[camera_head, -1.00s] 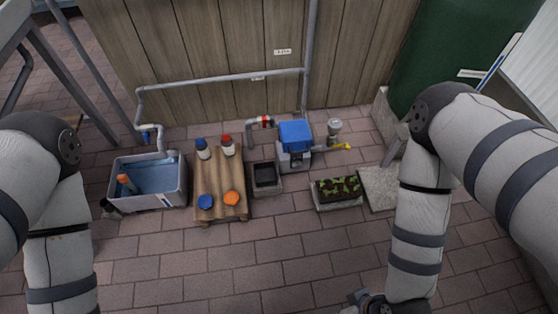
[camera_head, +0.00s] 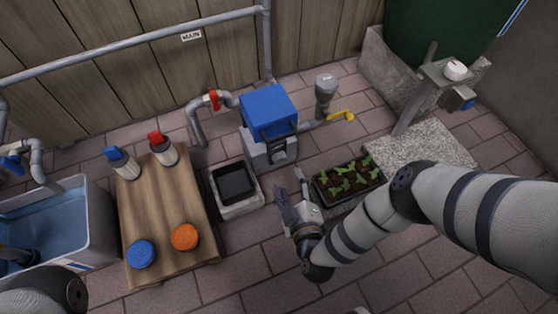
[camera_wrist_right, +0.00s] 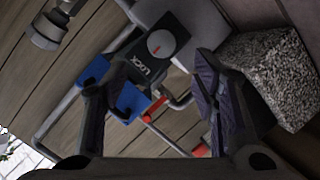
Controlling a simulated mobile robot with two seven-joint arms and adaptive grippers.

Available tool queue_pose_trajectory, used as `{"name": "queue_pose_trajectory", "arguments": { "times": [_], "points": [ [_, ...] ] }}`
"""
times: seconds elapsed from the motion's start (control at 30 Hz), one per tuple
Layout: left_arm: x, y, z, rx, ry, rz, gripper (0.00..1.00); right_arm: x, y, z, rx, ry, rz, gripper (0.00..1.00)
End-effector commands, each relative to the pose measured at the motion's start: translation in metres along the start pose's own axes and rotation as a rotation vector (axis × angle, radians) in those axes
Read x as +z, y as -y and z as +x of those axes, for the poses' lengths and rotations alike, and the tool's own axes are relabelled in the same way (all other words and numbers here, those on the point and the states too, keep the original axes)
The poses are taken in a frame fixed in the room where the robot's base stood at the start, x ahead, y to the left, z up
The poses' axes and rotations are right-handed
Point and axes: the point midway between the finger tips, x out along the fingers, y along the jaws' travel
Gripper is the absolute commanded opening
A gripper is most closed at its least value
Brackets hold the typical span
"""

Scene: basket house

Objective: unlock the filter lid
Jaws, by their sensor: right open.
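The filter is a grey box (camera_head: 270,150) with a blue lid (camera_head: 268,110), standing by the wooden wall. The lid looks shut. A round lock knob on a dark plate faces front; the right wrist view shows the knob (camera_wrist_right: 160,42) with the word LOCK beside it. The blue lid (camera_wrist_right: 128,100) shows there too, partly behind a finger. My right gripper (camera_head: 290,187) is open and empty, in front of the filter and apart from it, between the black tray and the planter. In the right wrist view its fingers (camera_wrist_right: 165,75) frame the filter. My left gripper is out of view.
A black tray (camera_head: 236,183) sits left of my right gripper and a seedling planter (camera_head: 348,183) right of it. A yellow-handled valve (camera_head: 341,116) and red-handled pipe (camera_head: 213,99) flank the filter. A wooden pallet (camera_head: 165,215) holds bottles and caps.

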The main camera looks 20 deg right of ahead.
Motion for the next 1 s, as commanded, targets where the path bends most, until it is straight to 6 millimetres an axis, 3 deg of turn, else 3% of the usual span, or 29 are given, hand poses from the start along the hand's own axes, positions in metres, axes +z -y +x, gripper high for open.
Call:
{"name": "queue_pose_trajectory", "arguments": {
  "times": [0.1, 0.3, 0.43, 0.67, 0.73, 0.9, 1.0],
  "points": [
    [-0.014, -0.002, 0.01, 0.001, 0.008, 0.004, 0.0, 0.004, 0.003, 0.034, 0.002, 0.002, 0.001, 0.54],
    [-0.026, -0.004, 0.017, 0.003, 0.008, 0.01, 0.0, 0.002, 0.002, 0.072, 0.001, 0.001, 0.0, 0.54],
    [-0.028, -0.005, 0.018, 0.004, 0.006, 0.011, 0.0, 0.001, 0.001, 0.083, -0.002, 0.001, 0.001, 0.54],
    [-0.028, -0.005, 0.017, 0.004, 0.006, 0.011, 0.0, 0.001, 0.001, 0.084, -0.002, 0.001, 0.0, 0.54],
    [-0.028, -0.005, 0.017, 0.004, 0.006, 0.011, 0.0, 0.001, 0.001, 0.084, -0.002, 0.001, 0.001, 0.44],
    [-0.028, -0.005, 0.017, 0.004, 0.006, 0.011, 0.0, 0.001, 0.001, 0.084, -0.003, 0.001, 0.001, 0.06],
    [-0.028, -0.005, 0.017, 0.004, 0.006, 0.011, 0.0, 0.001, 0.001, 0.084, -0.003, 0.001, 0.001, 0.05]
  ]
}}
